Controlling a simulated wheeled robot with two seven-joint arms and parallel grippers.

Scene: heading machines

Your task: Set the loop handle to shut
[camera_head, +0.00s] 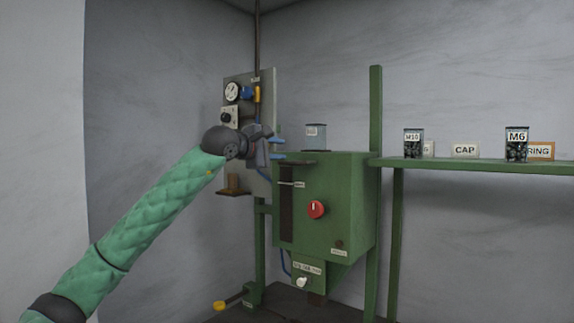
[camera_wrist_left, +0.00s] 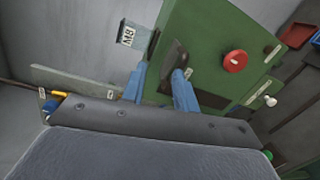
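My left gripper (camera_head: 279,149) is at the upper left of the green machine box (camera_head: 345,185). In the left wrist view its two blue fingers (camera_wrist_left: 160,70) stand apart, with nothing clearly held between them. A dark brown piece (camera_head: 297,162) lies at the box's top left edge, just past the fingertips; it also shows beside the right finger in the wrist view (camera_wrist_left: 175,54). I cannot tell whether this is the loop handle, or whether the finger touches it. No other loop shape is clear. My right gripper is out of view.
A red knob (camera_head: 316,209) and a white knob (camera_head: 302,282) are on the machine. A clear bin (camera_head: 316,136) stands on top. A gauge panel (camera_head: 262,125) is behind my gripper. A yellow-ended lever (camera_head: 221,305) is low left. A green shelf (camera_head: 470,163) extends right.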

